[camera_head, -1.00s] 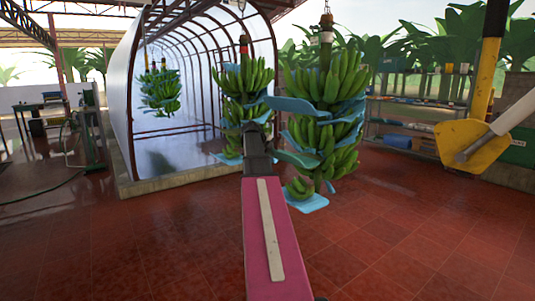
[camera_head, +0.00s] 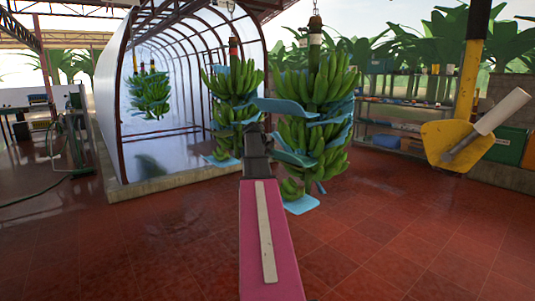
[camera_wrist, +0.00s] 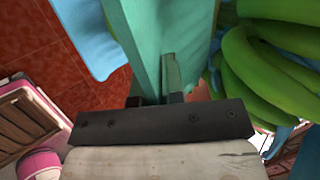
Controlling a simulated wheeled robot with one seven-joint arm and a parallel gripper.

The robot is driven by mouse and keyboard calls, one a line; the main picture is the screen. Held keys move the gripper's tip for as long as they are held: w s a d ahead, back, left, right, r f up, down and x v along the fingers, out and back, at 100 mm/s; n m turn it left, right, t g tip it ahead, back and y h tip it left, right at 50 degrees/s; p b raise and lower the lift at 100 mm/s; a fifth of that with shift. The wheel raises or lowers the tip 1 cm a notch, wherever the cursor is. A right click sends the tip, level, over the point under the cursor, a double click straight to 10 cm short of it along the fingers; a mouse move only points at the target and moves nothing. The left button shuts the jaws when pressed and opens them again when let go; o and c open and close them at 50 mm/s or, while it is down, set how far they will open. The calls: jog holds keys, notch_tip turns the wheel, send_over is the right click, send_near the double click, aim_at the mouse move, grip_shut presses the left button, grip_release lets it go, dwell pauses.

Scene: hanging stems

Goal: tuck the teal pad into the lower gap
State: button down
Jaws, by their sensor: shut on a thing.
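The teal pad (camera_wrist: 142,38) fills the upper middle of the wrist view. My gripper (camera_wrist: 155,99) is shut on its near edge. In the head view my gripper (camera_head: 257,145) is at the left side of the nearer hanging banana bunch (camera_head: 318,85). A flat pad (camera_head: 295,158) reaches right from beside it against the bunch; I cannot tell for sure that it is the held one. Green bananas (camera_wrist: 275,70) are close on the right of the pad in the wrist view. The lower gap is not clear to see.
Blue pads stick out between the bunch's tiers, one at the upper left (camera_head: 283,108) and one at the bottom (camera_head: 301,204). A second bunch (camera_head: 233,85) hangs just behind to the left. A yellow paddle-shaped thing (camera_head: 450,140) is at right. The red tiled floor is open.

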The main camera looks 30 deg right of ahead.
jog(key=shift+w+d, duration=0.15)
jog(key=shift+d, duration=1.35)
jog(key=shift+f, duration=0.35)
jog(key=c, duration=1.1)
grip_release()
jog(key=shift+c, duration=0.2)
jog(key=v, duration=1)
jog(key=shift+a+r, duration=0.25)
